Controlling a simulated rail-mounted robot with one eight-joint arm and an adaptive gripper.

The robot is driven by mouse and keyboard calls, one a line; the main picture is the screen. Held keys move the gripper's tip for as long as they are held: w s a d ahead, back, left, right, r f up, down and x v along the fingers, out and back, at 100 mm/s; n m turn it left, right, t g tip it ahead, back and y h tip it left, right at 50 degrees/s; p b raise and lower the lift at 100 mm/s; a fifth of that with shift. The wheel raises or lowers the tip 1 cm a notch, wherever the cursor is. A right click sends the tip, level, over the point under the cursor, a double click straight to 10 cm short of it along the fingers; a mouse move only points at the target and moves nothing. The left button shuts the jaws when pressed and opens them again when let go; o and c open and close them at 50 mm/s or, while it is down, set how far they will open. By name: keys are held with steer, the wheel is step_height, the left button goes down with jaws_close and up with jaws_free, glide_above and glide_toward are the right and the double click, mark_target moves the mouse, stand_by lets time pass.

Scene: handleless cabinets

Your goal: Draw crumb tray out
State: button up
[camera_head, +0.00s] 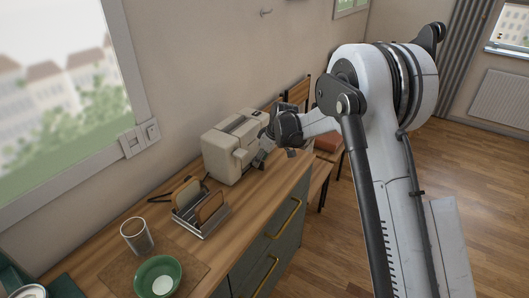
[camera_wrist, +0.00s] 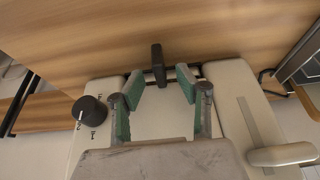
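The cream toaster (camera_head: 222,152) stands on the wooden counter against the wall. Its end face (camera_wrist: 235,110) fills the lower part of the wrist view, with a black knob (camera_wrist: 90,110) at left and a pale lever (camera_wrist: 282,155) at right. A black tab (camera_wrist: 158,62), which looks like the crumb tray handle, sticks out at the toaster's bottom edge by a dark slot. My gripper (camera_wrist: 160,83) is open, with its green-padded fingertips on either side of the tab's line; contact cannot be told. In the head view my gripper (camera_head: 264,157) is at the toaster's right end.
A rack (camera_head: 202,222) with bread slices stands left of the toaster. A chair (camera_head: 328,142) stands past the counter's far end. Counter in front of the toaster is clear.

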steer(key=shift+x, duration=0.9)
jaws_close()
